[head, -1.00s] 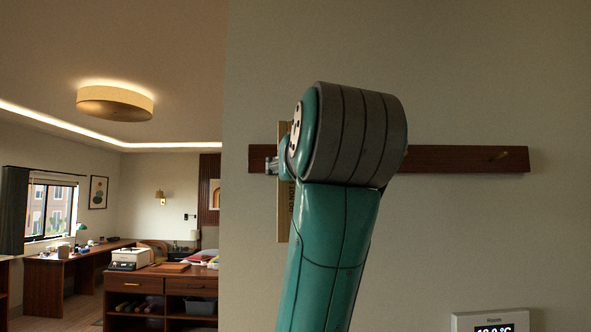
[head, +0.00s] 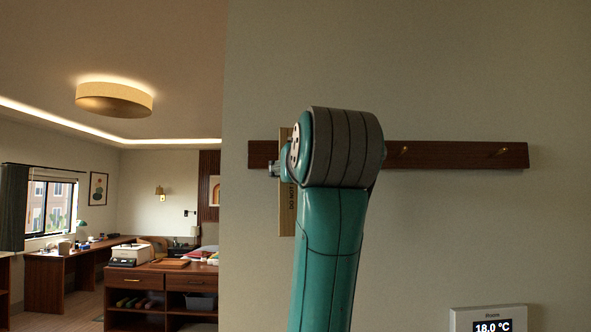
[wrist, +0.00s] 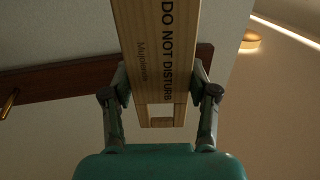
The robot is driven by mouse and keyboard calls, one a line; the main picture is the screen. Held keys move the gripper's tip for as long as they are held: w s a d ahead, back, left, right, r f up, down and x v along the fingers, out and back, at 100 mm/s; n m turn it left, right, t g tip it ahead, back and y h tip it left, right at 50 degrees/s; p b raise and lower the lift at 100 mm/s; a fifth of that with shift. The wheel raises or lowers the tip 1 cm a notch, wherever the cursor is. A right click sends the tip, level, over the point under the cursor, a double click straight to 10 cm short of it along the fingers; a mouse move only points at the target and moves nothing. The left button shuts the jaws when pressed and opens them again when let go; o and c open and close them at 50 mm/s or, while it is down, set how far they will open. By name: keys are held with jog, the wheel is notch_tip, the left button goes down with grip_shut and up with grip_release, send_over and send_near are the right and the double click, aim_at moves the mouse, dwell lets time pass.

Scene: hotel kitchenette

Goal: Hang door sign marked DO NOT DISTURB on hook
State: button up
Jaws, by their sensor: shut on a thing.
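The door sign (wrist: 150,50) is a pale wooden slat with DO NOT DISTURB printed along it and a rectangular cutout near one end. My gripper (wrist: 161,82) is shut on it, one finger on each long edge, near the cutout end. In the head view the sign (head: 286,215) stands upright in front of the left part of the dark wooden hook rail (head: 455,155). My arm hides much of the sign and most of my gripper (head: 275,169). A brass hook (head: 404,150) shows right of my arm. I cannot tell whether the sign touches any hook.
Another brass hook (head: 500,152) is near the rail's right end. A thermostat (head: 489,319) is on the wall at lower right. The wall (head: 470,240) below the rail is otherwise bare. The room opens to the left, with a wooden cabinet (head: 160,281) and a ceiling lamp (head: 115,98).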

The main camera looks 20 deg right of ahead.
jog(key=shift+w+d+f, duration=0.15)
jog(key=shift+w+d, duration=0.15)
jog(key=shift+w, duration=0.55)
jog(key=shift+w+d+f, duration=0.15)
jog(key=shift+w+d, duration=0.15)
jog(key=shift+w, duration=0.6)
jog(key=shift+w+d+f, duration=0.15)
jog(key=shift+w+d, duration=0.15)
jog(key=shift+w, duration=0.55)
jog(key=o, duration=1.2)
